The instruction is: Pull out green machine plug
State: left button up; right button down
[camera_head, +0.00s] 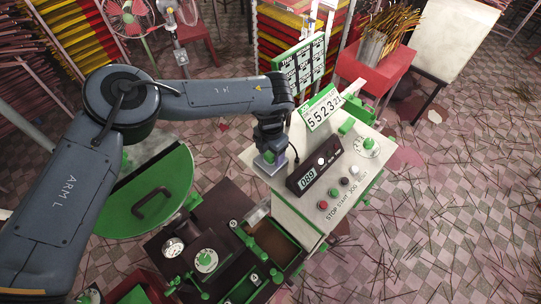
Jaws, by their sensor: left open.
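The machine (262,185) has a white control console with green parts and stands in the middle of the view. My left gripper (269,160) points down at the console's far left corner and is open. A small green piece (268,156) shows at its fingertips, which may be the plug; the fingers hide most of it, and I cannot tell whether they touch it. A dark cable (294,152) curves just to the right of the gripper. My right gripper is not in view.
The console has a display (311,177), a red button (323,205) and a number sign (322,108). A round green lid (150,190) lies at left. A red stand (378,68) holds a bin of sticks. The tiled floor at right has scattered sticks.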

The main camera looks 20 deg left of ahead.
aim_at(271, 154)
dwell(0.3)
pick_arm(q)
grip_shut()
dwell(0.4)
jog(key=shift+r+p, duration=0.1)
jog(key=shift+p, duration=0.2)
jog(key=shift+r+p, duration=2.35)
jog(key=shift+r, duration=0.6)
